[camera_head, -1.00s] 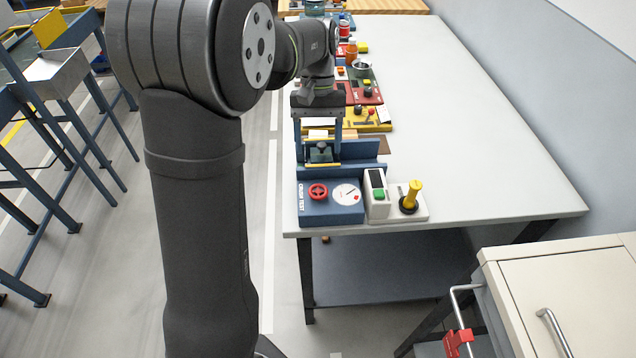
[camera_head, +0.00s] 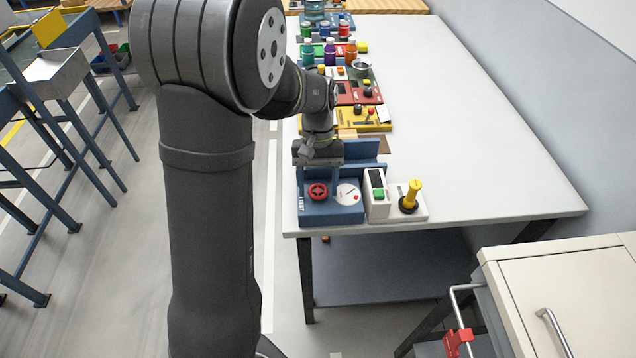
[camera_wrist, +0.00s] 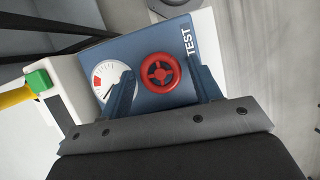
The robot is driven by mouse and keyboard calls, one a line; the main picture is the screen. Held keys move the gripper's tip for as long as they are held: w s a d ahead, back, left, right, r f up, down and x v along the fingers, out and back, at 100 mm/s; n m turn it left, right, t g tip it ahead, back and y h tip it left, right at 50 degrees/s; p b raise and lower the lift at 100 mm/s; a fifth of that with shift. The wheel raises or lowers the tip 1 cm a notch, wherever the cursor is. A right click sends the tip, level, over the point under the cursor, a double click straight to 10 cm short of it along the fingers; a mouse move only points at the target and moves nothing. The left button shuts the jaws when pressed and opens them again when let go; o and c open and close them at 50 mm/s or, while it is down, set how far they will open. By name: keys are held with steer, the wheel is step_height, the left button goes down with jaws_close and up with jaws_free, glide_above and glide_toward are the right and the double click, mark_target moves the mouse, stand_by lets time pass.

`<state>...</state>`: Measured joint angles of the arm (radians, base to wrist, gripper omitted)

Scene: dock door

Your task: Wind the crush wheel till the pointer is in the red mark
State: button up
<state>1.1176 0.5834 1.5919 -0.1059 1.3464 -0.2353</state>
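The red crush wheel (camera_head: 317,191) lies on the blue crush test box at the near left corner of the table. In the wrist view the wheel (camera_wrist: 160,72) shows between and just beyond my two fingers. The white dial (camera_head: 347,194) is beside the wheel. In the wrist view the dial (camera_wrist: 110,80) has a red mark at its upper left and a dark pointer at its lower part, outside the red. One finger covers part of the dial. My gripper (camera_wrist: 165,90) is open, with its fingers on either side of the wheel, and grips nothing.
A white box with a green button (camera_head: 378,194) stands right of the crush test box, and a yellow lever (camera_head: 411,195) is beyond it. Several coloured items line the table's left side behind my gripper. The table's middle and right (camera_head: 470,140) are clear.

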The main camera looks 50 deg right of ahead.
steer(key=c, duration=0.7)
steer(key=shift+m+t+y, duration=0.4)
steer(key=shift+m, duration=1)
steer(key=o, duration=1)
steer(key=v, duration=1.7)
steer(key=shift+s+r, duration=0.1)
steer(key=shift+r, duration=0.1)
